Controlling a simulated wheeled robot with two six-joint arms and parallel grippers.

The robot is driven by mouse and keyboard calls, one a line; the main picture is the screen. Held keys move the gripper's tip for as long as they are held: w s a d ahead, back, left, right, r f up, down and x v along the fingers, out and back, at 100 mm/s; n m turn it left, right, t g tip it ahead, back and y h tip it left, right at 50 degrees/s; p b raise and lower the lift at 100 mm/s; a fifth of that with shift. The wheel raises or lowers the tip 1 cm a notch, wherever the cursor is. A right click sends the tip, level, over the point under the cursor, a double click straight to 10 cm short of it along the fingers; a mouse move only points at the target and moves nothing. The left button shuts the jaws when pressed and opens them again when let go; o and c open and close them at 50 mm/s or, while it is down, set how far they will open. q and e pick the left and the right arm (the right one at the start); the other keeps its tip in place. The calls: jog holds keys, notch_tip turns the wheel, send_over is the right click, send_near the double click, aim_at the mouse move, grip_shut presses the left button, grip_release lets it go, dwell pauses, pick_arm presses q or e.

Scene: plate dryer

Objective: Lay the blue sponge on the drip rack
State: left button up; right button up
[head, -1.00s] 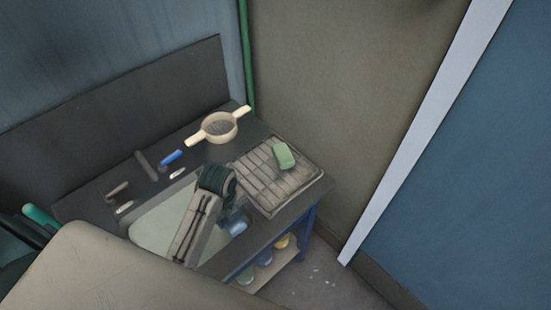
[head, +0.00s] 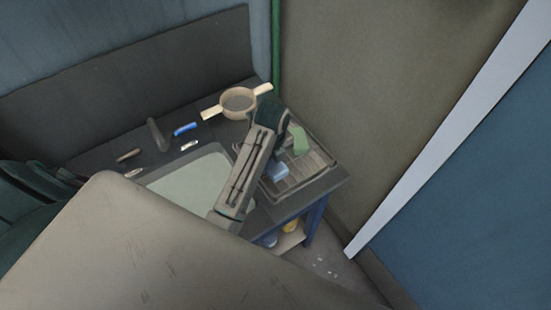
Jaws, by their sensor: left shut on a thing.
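The drip rack (head: 318,164) is a slatted tray at the right end of the counter. My left gripper (head: 278,161) is over the left part of the rack, mostly hidden by its own dark wrist. It is shut on the blue sponge (head: 279,172), which shows just below the wrist. I cannot tell whether the sponge touches the slats or hangs a little above them. A green sponge (head: 301,141) lies on the rack's far side, to the right of the wrist. My right gripper is not in view.
A pale basin (head: 190,182) is set in the counter left of the rack. A two-handled strainer (head: 238,100) stands behind. A blue-handled item (head: 186,129) and several small tools lie along the back left. A wall rises behind the counter.

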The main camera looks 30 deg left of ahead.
pick_arm(q)
jog(key=w, duration=0.2)
jog(key=shift+w+a+r+p, duration=0.1)
jog(key=shift+w+a+p, duration=0.2)
jog(key=shift+w, duration=0.25)
jog(key=shift+f+p, duration=0.3)
jog(key=shift+p, duration=0.05)
notch_tip(320, 180, down, 2)
jog(key=shift+f+p, duration=0.1)
jog(key=shift+p, duration=0.55)
jog(key=shift+f, duration=0.55)
jog(key=o, duration=1)
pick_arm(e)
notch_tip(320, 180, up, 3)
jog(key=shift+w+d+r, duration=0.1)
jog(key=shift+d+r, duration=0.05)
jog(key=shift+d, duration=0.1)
